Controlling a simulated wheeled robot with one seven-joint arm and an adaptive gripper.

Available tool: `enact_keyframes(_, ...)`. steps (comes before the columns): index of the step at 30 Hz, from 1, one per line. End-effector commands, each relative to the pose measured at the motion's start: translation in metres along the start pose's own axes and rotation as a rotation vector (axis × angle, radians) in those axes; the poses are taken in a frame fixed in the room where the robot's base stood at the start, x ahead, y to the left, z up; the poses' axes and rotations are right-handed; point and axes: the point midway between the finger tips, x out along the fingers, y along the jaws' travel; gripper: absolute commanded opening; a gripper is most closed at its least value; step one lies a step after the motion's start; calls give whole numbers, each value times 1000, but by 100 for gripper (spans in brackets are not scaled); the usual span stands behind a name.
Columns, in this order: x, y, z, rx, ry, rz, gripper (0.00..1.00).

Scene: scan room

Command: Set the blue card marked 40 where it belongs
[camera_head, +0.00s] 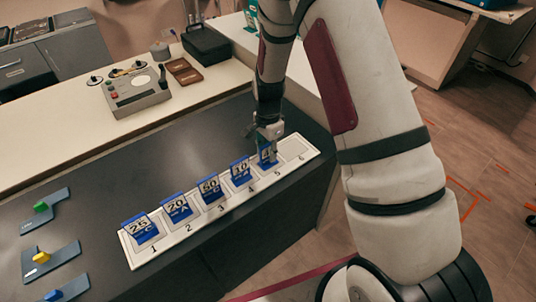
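A blue card (266,159) stands in the numbered white rack (210,219) at the place marked 5. Its number starts with a 4; the rest is hidden behind my gripper. My gripper (271,147) points down at this card's top edge, with a finger overlapping its upper right part. The fingers are small and dark here, so I cannot tell whether they are closed on it. Other blue cards stand at place 1 (25) (141,231), place 2 (20) (178,208), place 3 (a number ending in 0) (210,188) and place 4 (10) (240,171). Place 6 (298,149) is empty.
On the dark counter at left lie blue-grey holders with a green block (40,207), a yellow block (41,257) and a blue block (53,295). A grey control box (135,91), a brown tray (184,71) and a black case (206,44) stand on the pale counter behind.

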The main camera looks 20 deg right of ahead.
Motion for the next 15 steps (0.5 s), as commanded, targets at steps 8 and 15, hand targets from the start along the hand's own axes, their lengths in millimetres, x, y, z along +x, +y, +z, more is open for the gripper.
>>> enact_keyframes(8,-57,-2,0,-1,1,-5,30)
enact_keyframes(15,-92,-1,0,-1,1,-2,30)
